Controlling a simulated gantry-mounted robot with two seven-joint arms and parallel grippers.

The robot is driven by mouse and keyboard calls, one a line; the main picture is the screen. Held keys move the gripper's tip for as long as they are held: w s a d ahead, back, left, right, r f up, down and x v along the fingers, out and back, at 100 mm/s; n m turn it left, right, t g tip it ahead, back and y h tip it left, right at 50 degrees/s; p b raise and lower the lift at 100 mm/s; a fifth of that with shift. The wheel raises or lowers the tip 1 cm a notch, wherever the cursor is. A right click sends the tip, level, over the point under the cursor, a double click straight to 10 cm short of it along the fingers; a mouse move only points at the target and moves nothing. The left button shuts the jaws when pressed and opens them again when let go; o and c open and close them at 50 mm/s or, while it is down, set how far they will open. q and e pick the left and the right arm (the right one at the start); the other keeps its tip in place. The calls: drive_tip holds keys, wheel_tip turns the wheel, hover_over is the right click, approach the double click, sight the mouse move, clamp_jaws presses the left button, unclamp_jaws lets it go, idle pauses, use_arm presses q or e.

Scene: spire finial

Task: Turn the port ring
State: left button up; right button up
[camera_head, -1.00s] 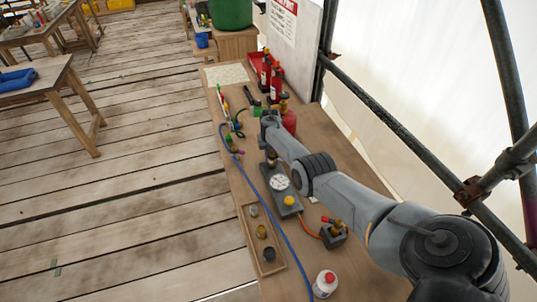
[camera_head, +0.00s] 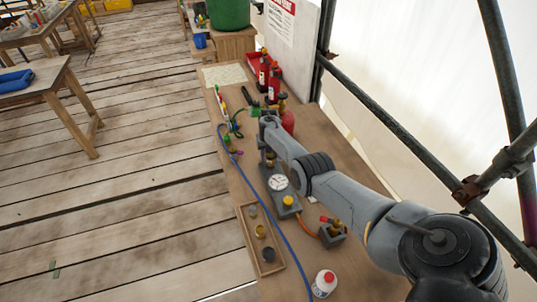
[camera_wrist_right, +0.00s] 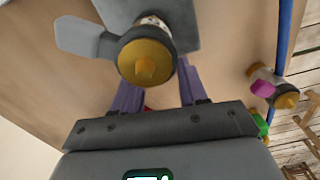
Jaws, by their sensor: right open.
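In the right wrist view a grey ring with a flat wing (camera_wrist_right: 82,38) sits around a fitting with a round brass end (camera_wrist_right: 146,62). My right gripper (camera_wrist_right: 160,88) is open, its two purple fingers reaching either side of the brass end. The fitting partly hides the fingertips, so I cannot tell whether they touch it. In the head view my right arm reaches over the bench to the far end of a grey gauge block (camera_head: 279,183) with a white dial; the arm hides much of the gripper. My left gripper is not in view.
A blue hose (camera_head: 262,205) runs along the bench beside a wooden tray (camera_head: 268,268) of small fittings. Scaffold poles (camera_head: 400,128) line the right side.

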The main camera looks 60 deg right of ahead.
drive_tip(key=shift+r+p, duration=0.3)
drive_tip(key=shift+r, duration=0.25)
wheel_tip(320, 180, up, 10)
drive_tip(key=p, duration=0.3)
drive_tip(key=shift+f, duration=0.15)
